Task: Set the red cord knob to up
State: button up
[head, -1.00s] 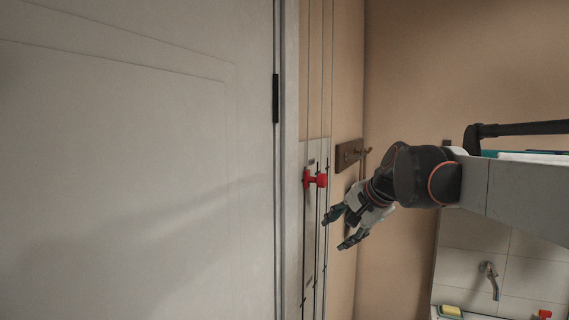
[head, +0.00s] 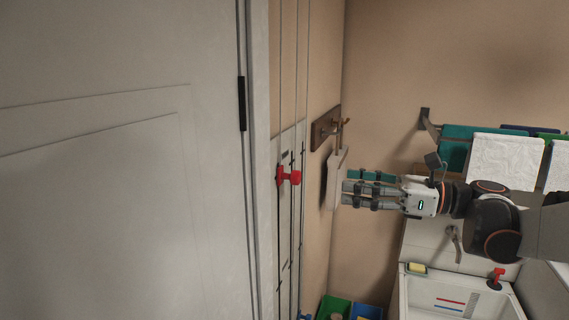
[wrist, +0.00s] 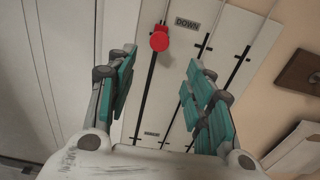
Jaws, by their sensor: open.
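The red knob (head: 288,177) sits on a cord slot in the upper part of a pale wall panel (head: 285,235), beside the door. In the wrist view the red knob (wrist: 160,40) is at the top of its dark slot, left of a "DOWN" label (wrist: 187,23). Another label (wrist: 151,133) lies lower on the panel, too small to read. My gripper (head: 346,188) is open and empty, right of the knob and apart from it in the head view. In the wrist view the knob shows beyond and between the fingers of my gripper (wrist: 158,68).
A wooden hook board (head: 325,128) with a pale hanging item (head: 337,175) is between panel and gripper in the head view. A blue knob (head: 305,316) is low on the panel. A towel rail, a white sink (head: 408,295) and bins (head: 336,308) are right.

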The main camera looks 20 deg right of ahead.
aim_at(300, 179)
jog(key=p+x, duration=0.2)
jog(key=x, duration=1.1)
jog(key=shift+w+a+r+p, duration=0.15)
jog(key=shift+a+r+p, duration=0.05)
jog(key=shift+a+p, duration=0.15)
jog(key=shift+d, duration=0.1)
grip_shut()
